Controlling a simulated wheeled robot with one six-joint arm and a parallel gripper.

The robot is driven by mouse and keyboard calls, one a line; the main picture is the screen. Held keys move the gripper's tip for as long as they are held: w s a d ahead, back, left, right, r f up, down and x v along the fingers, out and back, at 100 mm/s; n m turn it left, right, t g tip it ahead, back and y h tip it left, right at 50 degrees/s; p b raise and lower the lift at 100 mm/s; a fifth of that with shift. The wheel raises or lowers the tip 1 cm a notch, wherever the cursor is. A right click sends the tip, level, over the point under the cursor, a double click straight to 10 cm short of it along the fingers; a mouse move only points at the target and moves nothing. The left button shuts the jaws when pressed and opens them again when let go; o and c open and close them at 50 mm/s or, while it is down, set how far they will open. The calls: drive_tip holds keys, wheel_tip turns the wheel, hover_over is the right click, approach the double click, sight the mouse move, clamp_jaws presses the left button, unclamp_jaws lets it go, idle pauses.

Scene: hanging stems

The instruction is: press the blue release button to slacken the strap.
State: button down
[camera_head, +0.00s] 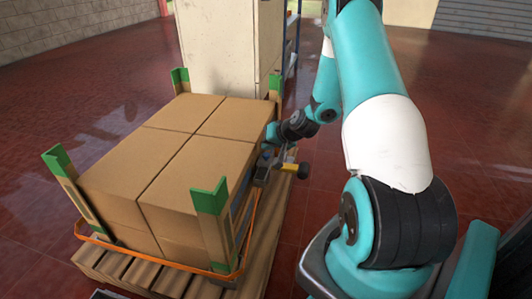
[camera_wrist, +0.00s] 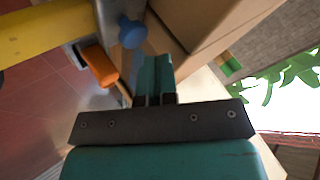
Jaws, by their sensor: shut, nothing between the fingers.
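The blue release button (camera_wrist: 131,33) is a round knob on a grey plate in the upper middle of the wrist view. My gripper (camera_wrist: 155,62) is shut and empty, its fingertips just below and to the right of the button in that picture. A gap seems to show between them. In the head view my gripper (camera_head: 272,133) is at the right side of the box stack, close above the strap's tensioner (camera_head: 262,173). The orange strap (camera_head: 160,261) runs low around the boxes. The button is hard to make out in the head view.
Brown boxes (camera_head: 150,150) stand on a wooden pallet (camera_head: 140,276) with green-tipped corner posts (camera_head: 209,200). A yellow lever (camera_head: 287,167) with a black knob (camera_head: 304,170) sticks out from the tensioner. An orange part (camera_wrist: 98,65) sits beside the button. A pale cabinet (camera_head: 222,45) stands behind.

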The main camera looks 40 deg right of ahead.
sight(268, 154)
drive_tip(key=shift+r, duration=0.1)
wheel_tip(268, 154, up, 5)
drive_tip(key=p, duration=0.4)
idle(0.4)
idle(0.5)
